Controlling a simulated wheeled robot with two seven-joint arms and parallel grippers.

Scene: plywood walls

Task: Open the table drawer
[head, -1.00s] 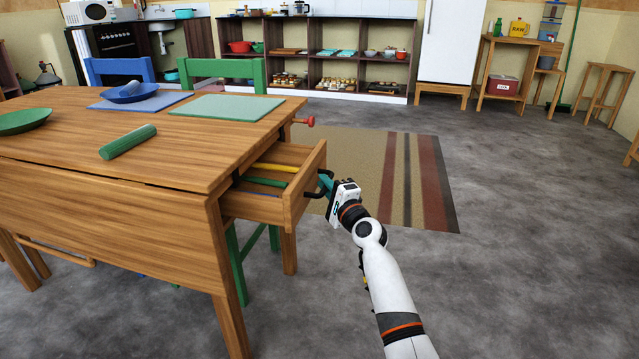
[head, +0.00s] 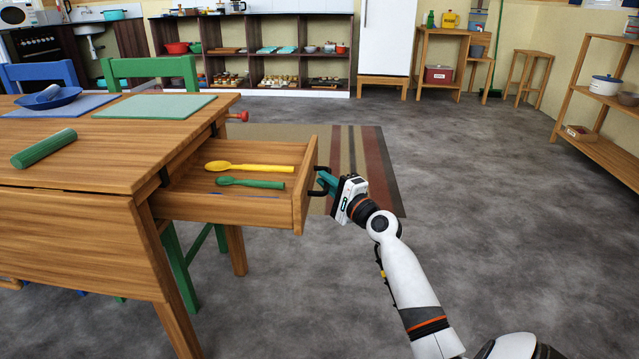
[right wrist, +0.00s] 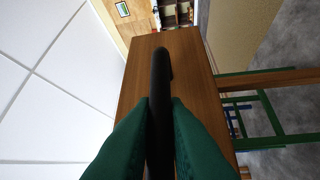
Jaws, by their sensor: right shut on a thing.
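The wooden table (head: 90,160) stands at the left in the head view. Its drawer (head: 246,208) is pulled well out to the right, and a yellow spoon (head: 250,168) and a green spoon (head: 250,183) lie inside. My right gripper (head: 325,183) is at the drawer's front, shut on the dark handle (head: 313,191). In the right wrist view the green fingers (right wrist: 158,135) press on both sides of the black handle (right wrist: 161,85), with the wooden drawer front (right wrist: 190,75) behind it. My left gripper is not in view.
A green rolled item (head: 44,148), a mat (head: 153,106) and a blue plate (head: 47,99) lie on the tabletop. A green chair (head: 150,68) and a blue chair (head: 38,74) stand behind it. A striped rug (head: 380,165) lies beyond my arm. The floor to the right is open.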

